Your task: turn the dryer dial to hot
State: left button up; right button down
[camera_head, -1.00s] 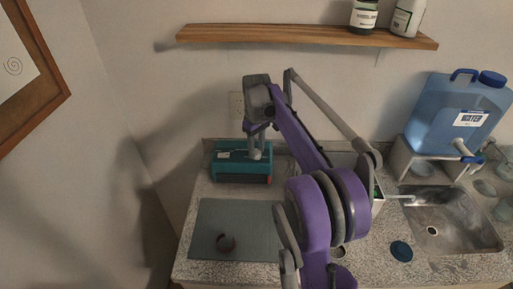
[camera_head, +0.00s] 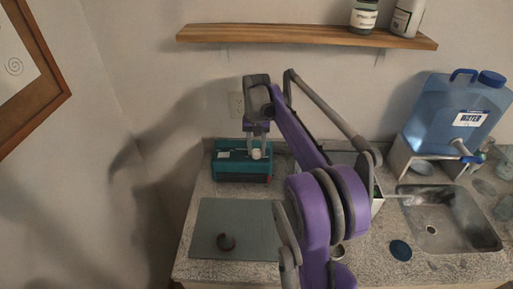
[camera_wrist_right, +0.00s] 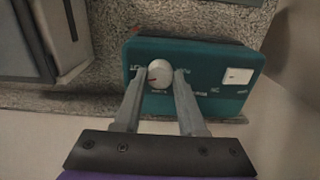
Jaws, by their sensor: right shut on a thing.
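The dryer is a teal box (camera_head: 230,170) at the back of the counter, against the wall. In the right wrist view its teal face (camera_wrist_right: 210,93) carries a round white dial (camera_wrist_right: 160,73) and a white square (camera_wrist_right: 238,76). The dial also shows in the head view (camera_head: 256,154). My left gripper is not in view.
A metal sink (camera_head: 450,215) and a blue water jug (camera_head: 455,110) are at right. A wooden shelf (camera_head: 300,37) hangs above.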

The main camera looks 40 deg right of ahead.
aim_at(257, 151)
jog(key=shift+m, duration=0.4)
jog(key=shift+c, duration=2.4)
grip_release()
notch_tip(257, 151, up, 8)
jog(key=shift+f+p, duration=0.25)
jog(key=shift+p, duration=0.05)
